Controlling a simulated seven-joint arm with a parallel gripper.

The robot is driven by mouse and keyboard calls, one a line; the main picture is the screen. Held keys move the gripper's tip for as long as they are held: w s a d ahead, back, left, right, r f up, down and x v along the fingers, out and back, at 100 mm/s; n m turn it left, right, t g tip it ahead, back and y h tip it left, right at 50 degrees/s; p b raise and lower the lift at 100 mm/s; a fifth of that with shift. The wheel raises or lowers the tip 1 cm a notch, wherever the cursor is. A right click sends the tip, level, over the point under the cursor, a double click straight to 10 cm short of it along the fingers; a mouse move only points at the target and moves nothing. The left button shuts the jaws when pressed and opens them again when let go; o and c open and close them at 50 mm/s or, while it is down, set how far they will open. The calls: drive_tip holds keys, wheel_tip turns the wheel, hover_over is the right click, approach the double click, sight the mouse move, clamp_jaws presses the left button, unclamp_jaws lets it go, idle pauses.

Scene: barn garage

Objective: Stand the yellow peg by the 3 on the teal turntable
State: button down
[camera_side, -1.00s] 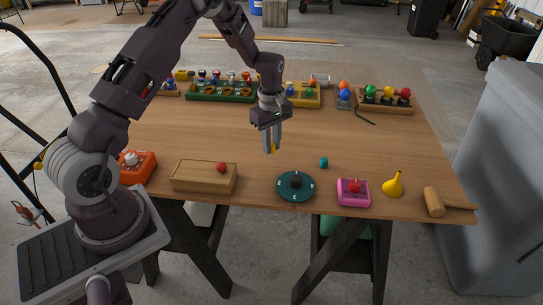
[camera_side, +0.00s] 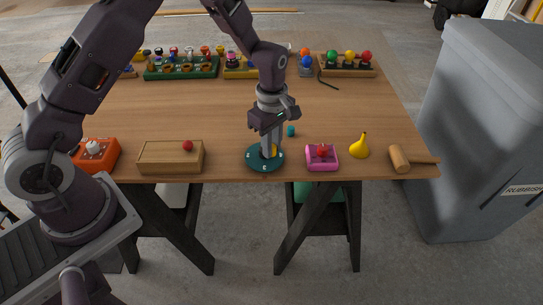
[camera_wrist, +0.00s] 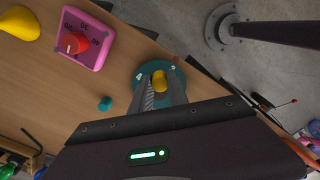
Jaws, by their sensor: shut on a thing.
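The teal turntable (camera_side: 252,163) lies near the table's front edge, with white marks around its rim. It also shows in the wrist view (camera_wrist: 140,72), where the marks are too small to read surely. My gripper (camera_side: 271,153) points down over the turntable and is shut on the yellow peg (camera_wrist: 159,79). The peg also shows between the fingertips in the side view (camera_side: 274,150), roughly upright. The fingers hide part of the peg and the turntable. I cannot tell whether the peg's foot touches the turntable.
A small teal cylinder (camera_side: 291,131) stands just behind the turntable. A pink box with a red knob (camera_side: 322,164), a yellow funnel-like thing (camera_side: 359,149) and a mallet (camera_side: 399,158) are to the right. A wooden box (camera_side: 170,160) is to the left. The table's middle is clear.

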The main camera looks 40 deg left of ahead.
drive_tip(key=shift+f, duration=1.9)
drive_tip(key=shift+f, duration=0.1)
drive_tip(key=c, duration=1.3)
unclamp_jaws()
wheel_tip(320, 180, up, 12)
drive_tip(key=shift+r, duration=0.2)
